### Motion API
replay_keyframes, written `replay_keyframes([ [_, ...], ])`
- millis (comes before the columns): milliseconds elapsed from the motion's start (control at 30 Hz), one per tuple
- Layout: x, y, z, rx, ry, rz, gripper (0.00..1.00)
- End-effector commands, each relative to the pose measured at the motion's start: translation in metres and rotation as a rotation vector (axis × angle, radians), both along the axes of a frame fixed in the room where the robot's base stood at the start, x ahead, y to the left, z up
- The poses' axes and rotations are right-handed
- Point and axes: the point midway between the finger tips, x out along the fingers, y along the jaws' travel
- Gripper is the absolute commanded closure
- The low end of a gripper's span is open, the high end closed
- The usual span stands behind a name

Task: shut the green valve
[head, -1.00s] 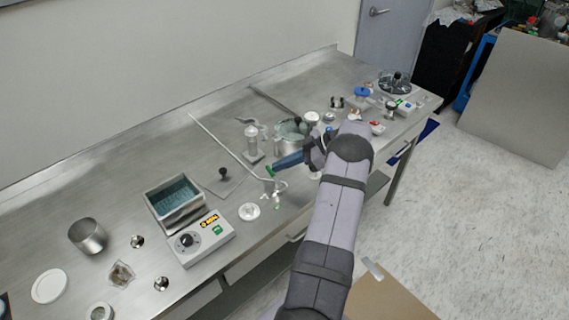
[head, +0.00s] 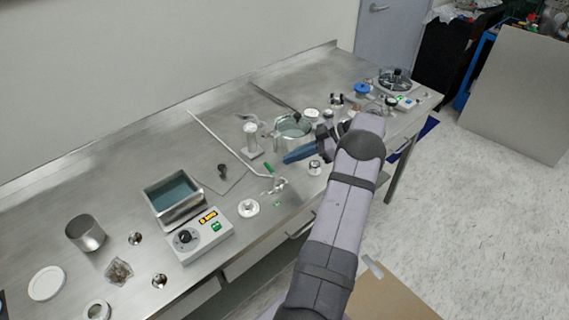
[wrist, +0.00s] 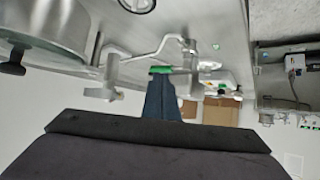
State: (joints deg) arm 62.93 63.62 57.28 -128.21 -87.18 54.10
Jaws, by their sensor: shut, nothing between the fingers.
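The green valve handle (head: 268,167) is a small green bar on the glass and metal tubing (head: 277,184) near the bench's front edge. It also shows in the wrist view (wrist: 160,69), crosswise just beyond my fingertips. My gripper (head: 286,159) has blue fingers, shut and empty, pointing left toward the handle. In the head view a small gap shows between the fingertips and the handle. In the wrist view the gripper (wrist: 160,78) lines up with the handle; contact there cannot be told. A second small green piece (head: 277,204) sits lower on the tubing.
A glass vessel (head: 291,126) stands behind my gripper, and a clamp stand (head: 251,140) is to its left. A water bath (head: 173,197) with a control box (head: 200,235) is at left. A white round lid (head: 248,208) lies near the tubing.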

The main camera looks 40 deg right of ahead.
Motion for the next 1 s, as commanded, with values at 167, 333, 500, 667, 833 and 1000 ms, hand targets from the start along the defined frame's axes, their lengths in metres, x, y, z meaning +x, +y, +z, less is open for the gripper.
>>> replay_keyframes([
  [167, -0.012, -0.013, 0.01, -0.001, -0.001, -0.002, 1.0],
  [333, -0.017, -0.018, 0.016, 0.0, 0.0, -0.001, 1.0],
  [500, -0.018, -0.018, 0.017, 0.001, 0.001, -0.001, 1.0],
  [667, -0.017, -0.018, 0.017, 0.001, 0.001, -0.001, 1.0],
  [833, -0.014, -0.017, 0.018, -0.003, -0.006, -0.003, 1.0],
  [1000, 0.015, -0.011, 0.032, -0.033, -0.07, -0.029, 1.0],
])
